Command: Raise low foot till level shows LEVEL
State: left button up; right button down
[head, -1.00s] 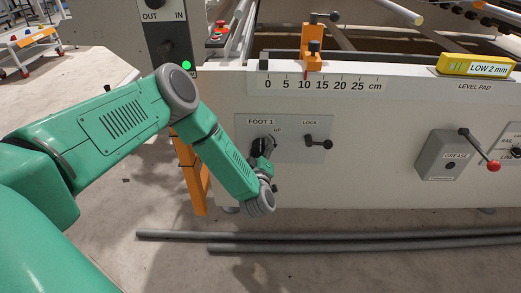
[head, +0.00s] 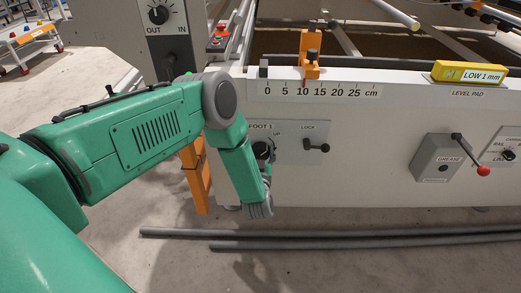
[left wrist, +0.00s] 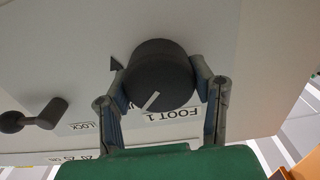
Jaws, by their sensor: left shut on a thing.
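The black FOOT 1 knob (left wrist: 160,75) has a white pointer line and sits on a light panel; in the head view it is partly hidden behind my arm (head: 263,150). My left gripper (left wrist: 163,92) has a finger on each side of the knob and is shut on it. It also shows in the head view (head: 264,166). The yellow level (head: 466,72) lies on the level pad at the right and reads LOW 1 mm. The LOCK lever (head: 317,147) is right of the knob; it also shows in the left wrist view (left wrist: 35,118). My right gripper is not seen.
An orange stop (head: 310,62) stands near 10 on the cm scale (head: 320,90). A grease box (head: 440,160) with a red-tipped lever and another dial (head: 507,154) are further right. Grey pipes (head: 330,237) lie on the floor before the frame.

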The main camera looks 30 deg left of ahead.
pick_arm(q)
jog(key=m, duration=0.3)
jog(key=shift+s+d+f+m, duration=0.15)
jog(key=shift+f+m, duration=0.15)
jog(key=shift+m, duration=0.1)
jog(key=shift+f+m+p, duration=0.1)
jog(key=shift+m+p, duration=0.2)
jog(key=shift+m, duration=1.3)
jog(key=o, duration=1.2)
jog(key=shift+c, duration=0.2)
jog(key=shift+r, duration=0.2)
jog(key=v, duration=1.2)
